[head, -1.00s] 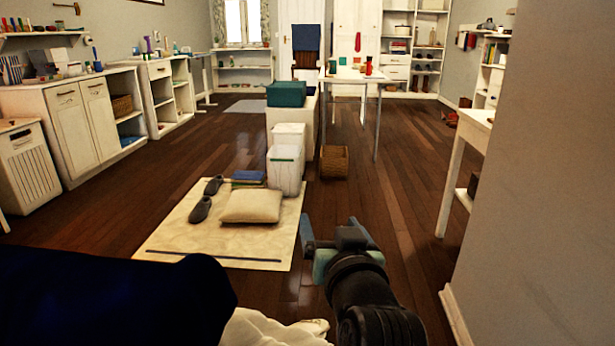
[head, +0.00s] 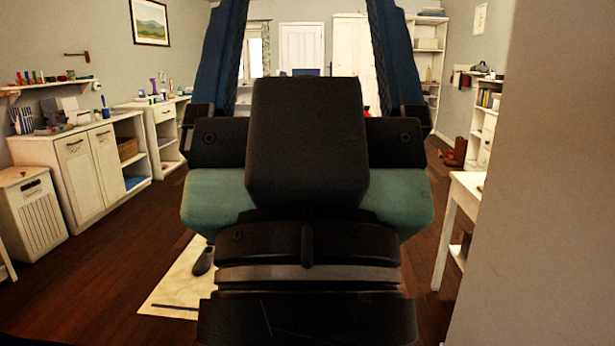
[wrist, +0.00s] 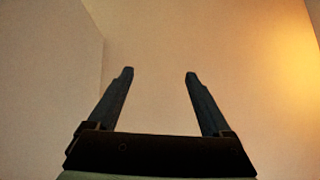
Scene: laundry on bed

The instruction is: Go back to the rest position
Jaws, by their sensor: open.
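My gripper (wrist: 159,74) is open in the wrist view, its two dark blue-grey fingers spread apart with nothing between them. Behind the fingers the wrist view shows only plain pale surfaces, with a warm glow at the right. In the head view my gripper (head: 307,12) is close to the camera, fingers pointing up, and fills the middle of the picture. Its fingertips run out of the top edge. It hides most of the room's centre, including most of the floor mat (head: 178,286).
White cabinets (head: 85,175) line the left wall, with a slatted hamper (head: 35,217) in front. A plain wall (head: 545,180) stands close on the right, beside a white table (head: 466,184). Dark wooden floor (head: 130,240) shows open at the left. A grey slipper (head: 203,261) lies on the mat.

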